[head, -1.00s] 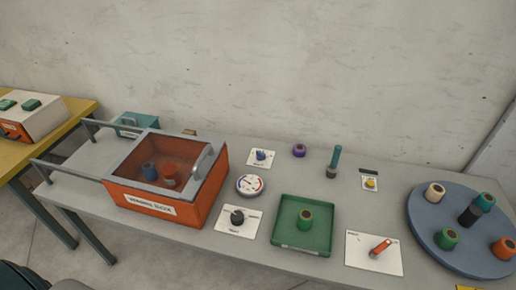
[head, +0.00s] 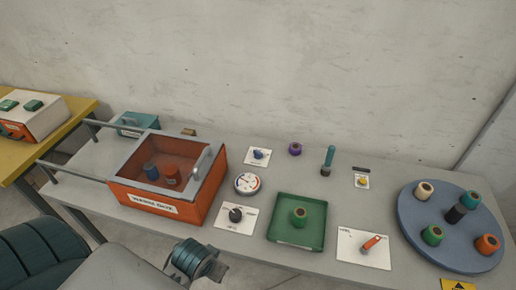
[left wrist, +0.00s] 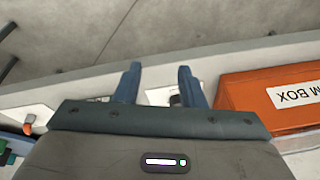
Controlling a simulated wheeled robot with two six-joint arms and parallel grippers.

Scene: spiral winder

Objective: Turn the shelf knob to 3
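Two knobs on white plates could be the shelf knob; the plate labels are too small to read. A black knob (head: 236,214) is right of the orange box, near the table's front. A blue knob (head: 259,154) is farther back, above a round dial gauge (head: 247,183). My left gripper (left wrist: 158,72) is open and empty, its two blue fingers apart. In the head view its wrist is at the bottom, in front of the table edge and left of the black knob. A dark knob (left wrist: 176,100) on a white plate shows partly between the fingers in the left wrist view. My right gripper is out of view.
The orange box (head: 164,208), with a handled lid, stands left of the knobs. A green tray (head: 297,247) holding a spool, an orange-lever plate (head: 350,252) and a blue turntable (head: 412,228) with several spools lie to the right. A teal-handled post (head: 328,158) stands behind.

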